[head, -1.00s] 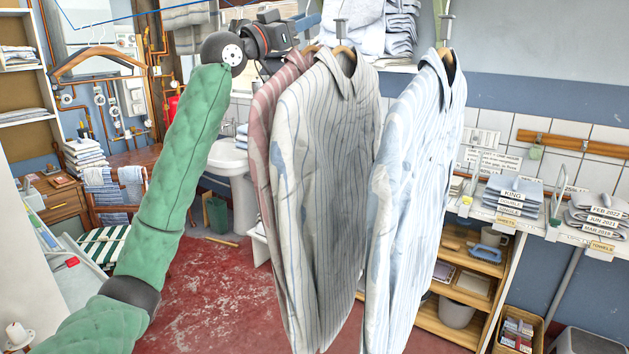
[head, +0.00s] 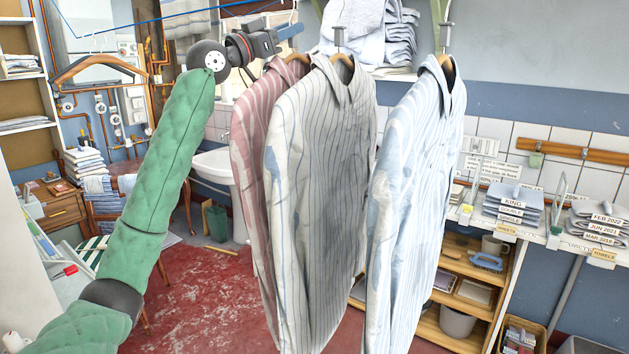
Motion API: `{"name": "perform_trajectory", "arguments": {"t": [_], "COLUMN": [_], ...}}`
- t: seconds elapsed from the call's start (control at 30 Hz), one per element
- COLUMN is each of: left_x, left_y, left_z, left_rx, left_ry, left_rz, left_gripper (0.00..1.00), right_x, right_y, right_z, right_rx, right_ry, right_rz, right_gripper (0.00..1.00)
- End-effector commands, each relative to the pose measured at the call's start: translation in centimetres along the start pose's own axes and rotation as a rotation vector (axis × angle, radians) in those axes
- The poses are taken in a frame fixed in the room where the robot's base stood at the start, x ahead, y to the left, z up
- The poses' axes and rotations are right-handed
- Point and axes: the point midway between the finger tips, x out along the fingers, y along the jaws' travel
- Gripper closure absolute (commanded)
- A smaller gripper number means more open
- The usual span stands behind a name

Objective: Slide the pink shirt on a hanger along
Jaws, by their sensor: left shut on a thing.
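The pink striped shirt (head: 252,140) hangs on a wooden hanger, leftmost of three shirts, its right part hidden behind the grey striped shirt (head: 325,170). My left gripper (head: 290,31) is at the top of its hanger, shut on the hanger's hook area; the fingertips are small and partly hard to make out. My left arm reaches up from the lower left, apart from the cloth. My right gripper is not in view.
A light blue striped shirt (head: 415,160) hangs to the right, a gap away from the grey one. An empty wooden hanger (head: 98,66) hangs at the left. A sink (head: 214,166) stands behind the pink shirt. Shelves with folded linen (head: 514,200) are at the right.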

Motion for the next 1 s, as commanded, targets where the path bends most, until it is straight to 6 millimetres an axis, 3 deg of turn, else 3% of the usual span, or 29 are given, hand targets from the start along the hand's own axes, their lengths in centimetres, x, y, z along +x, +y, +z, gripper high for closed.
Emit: {"name": "perform_trajectory", "arguments": {"t": [0.37, 1.0], "left_x": [-0.1, -0.9], "left_y": [-0.2, -3.1], "left_z": [0.0, -0.2], "left_rx": [0.000, 0.000], "left_ry": [0.000, 0.000], "left_rz": [0.000, -0.001], "left_gripper": [0.99, 0.99], "right_x": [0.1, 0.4], "right_y": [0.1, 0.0], "right_z": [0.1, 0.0], "right_rx": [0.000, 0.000], "right_ry": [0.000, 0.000], "right_rz": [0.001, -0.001], "right_gripper": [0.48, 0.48]}}
